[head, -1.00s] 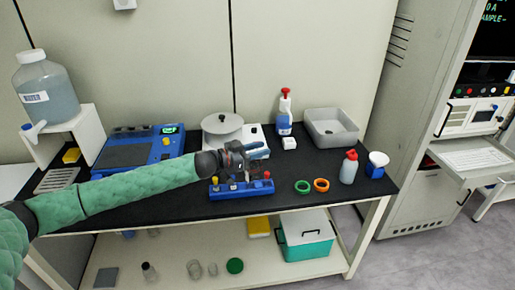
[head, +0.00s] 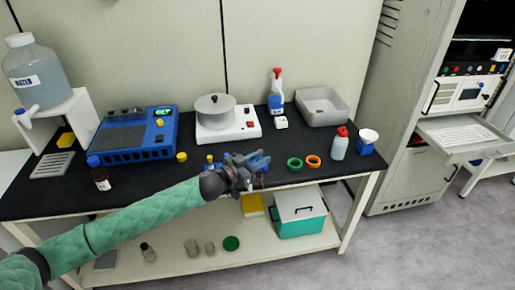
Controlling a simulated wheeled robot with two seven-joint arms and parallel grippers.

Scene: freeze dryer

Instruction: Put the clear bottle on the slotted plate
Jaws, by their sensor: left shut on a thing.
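My left gripper (head: 250,170) is over the front edge of the black bench, at the middle. It is shut on a small bluish thing, too blurred and covered to name as the clear bottle. My right gripper is out of view.
A blue device (head: 132,140), a white hotplate with a pot (head: 228,122) and a water tank (head: 36,72) stand along the back. Green (head: 294,163) and orange rings (head: 313,161) and a red-capped bottle (head: 339,144) are at right.

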